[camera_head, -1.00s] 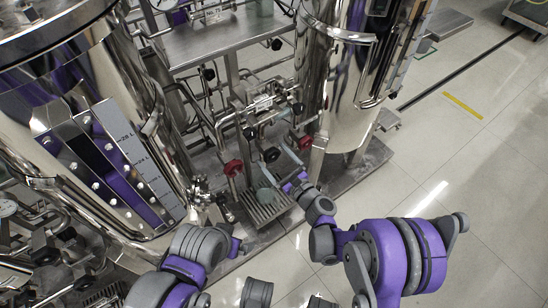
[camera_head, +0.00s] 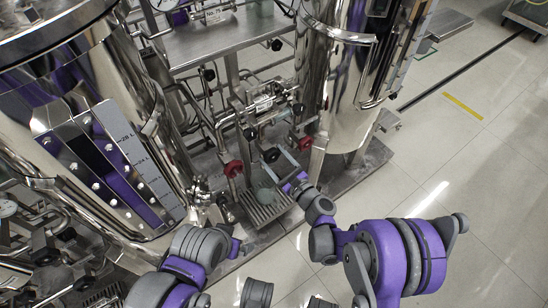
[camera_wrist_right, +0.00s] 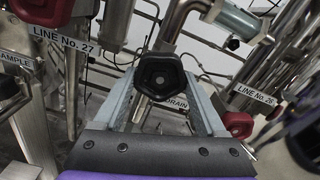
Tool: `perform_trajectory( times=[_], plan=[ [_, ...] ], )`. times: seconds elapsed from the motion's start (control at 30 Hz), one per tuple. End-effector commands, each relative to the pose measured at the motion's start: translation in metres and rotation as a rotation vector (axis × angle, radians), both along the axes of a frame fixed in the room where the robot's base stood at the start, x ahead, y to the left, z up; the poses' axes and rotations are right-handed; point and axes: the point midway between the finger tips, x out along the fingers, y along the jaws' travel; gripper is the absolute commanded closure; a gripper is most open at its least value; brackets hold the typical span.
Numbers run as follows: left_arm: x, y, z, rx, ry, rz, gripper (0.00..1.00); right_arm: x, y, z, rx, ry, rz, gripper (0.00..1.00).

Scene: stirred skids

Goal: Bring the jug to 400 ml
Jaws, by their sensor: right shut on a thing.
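My right gripper (camera_head: 279,160) is at the pipework between the two tanks. In the right wrist view its two grey fingers stand on either side of a black knob (camera_wrist_right: 160,76), shut on it. A label reading DRAIN (camera_wrist_right: 177,103) shows just behind. A clear vessel, probably the jug (camera_head: 266,194), stands on a slatted grate (camera_head: 268,212) below the valves. Its scale and liquid level are too small to read, and it does not show in the wrist view. My left arm ends near its purple wrist (camera_head: 236,246); its fingers cannot be made out.
Red knobs flank the black one: the left (camera_wrist_right: 45,10) is labelled LINE No. 27, the right (camera_wrist_right: 238,124) also has a line label. A large steel tank (camera_head: 95,90) stands left, another (camera_head: 350,100) right. Floor (camera_head: 480,210) at the right is clear.

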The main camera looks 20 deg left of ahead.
Motion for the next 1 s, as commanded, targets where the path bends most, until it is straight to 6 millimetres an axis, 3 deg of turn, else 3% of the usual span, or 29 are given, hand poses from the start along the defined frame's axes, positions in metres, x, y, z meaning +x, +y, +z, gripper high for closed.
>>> perform_trajectory(
  times=[0.37, 1.0],
  plan=[
    [-0.0001, 0.0, 0.0005, 0.0, 0.0, 0.0, 0.0, 0.0008, -0.0009, 0.0, -0.137, -0.175, 0.001, 0.82],
    [-0.0009, 0.0, 0.0048, 0.0, 0.0, 0.0, 0.0, 0.0025, -0.0023, 0.0027, -0.511, -0.653, 0.001, 0.82]
  ],
)
